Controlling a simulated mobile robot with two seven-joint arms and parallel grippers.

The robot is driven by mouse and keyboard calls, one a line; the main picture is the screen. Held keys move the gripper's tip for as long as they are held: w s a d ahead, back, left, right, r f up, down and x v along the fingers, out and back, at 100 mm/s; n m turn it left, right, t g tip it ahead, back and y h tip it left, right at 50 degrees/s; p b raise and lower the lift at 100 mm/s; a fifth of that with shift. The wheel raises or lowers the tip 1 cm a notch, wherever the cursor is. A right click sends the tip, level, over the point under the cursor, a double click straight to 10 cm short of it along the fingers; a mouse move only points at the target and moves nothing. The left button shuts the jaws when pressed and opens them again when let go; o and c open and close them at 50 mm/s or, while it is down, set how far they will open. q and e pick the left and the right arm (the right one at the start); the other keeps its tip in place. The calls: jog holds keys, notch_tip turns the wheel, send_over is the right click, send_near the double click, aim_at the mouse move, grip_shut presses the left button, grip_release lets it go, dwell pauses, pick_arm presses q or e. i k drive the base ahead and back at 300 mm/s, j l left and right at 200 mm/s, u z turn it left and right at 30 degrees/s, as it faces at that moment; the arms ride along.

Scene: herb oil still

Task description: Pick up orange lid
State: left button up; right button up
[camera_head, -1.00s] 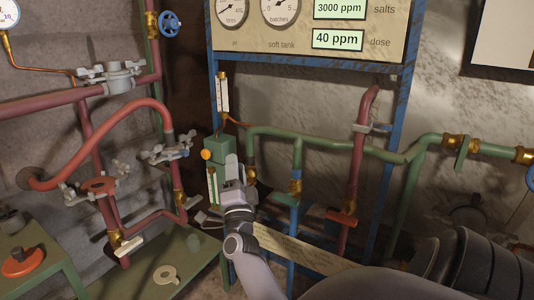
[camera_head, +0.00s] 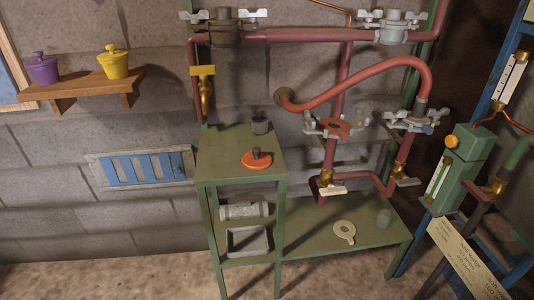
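The orange lid (camera_head: 257,159) is a flat round disc with a small dark knob. It lies on the top of the green stand (camera_head: 222,153), near its right front edge. A dark grey cylindrical piece (camera_head: 260,125) stands behind it on the same top. Neither of my grippers shows in the head view now, so their state is hidden.
A lower green bench (camera_head: 300,262) with a pale ring-shaped part (camera_head: 344,232) adjoins on the right. Red pipes (camera_head: 350,86) with clamps rise behind it. A wooden shelf (camera_head: 82,90) holds a purple pot (camera_head: 42,68) and a yellow pot (camera_head: 114,63). Floor lies clear at front left.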

aim_at(256, 159)
jog(key=i+l, duration=0.65)
jog(key=i+l+u, duration=0.1)
jog(key=u, duration=1.1)
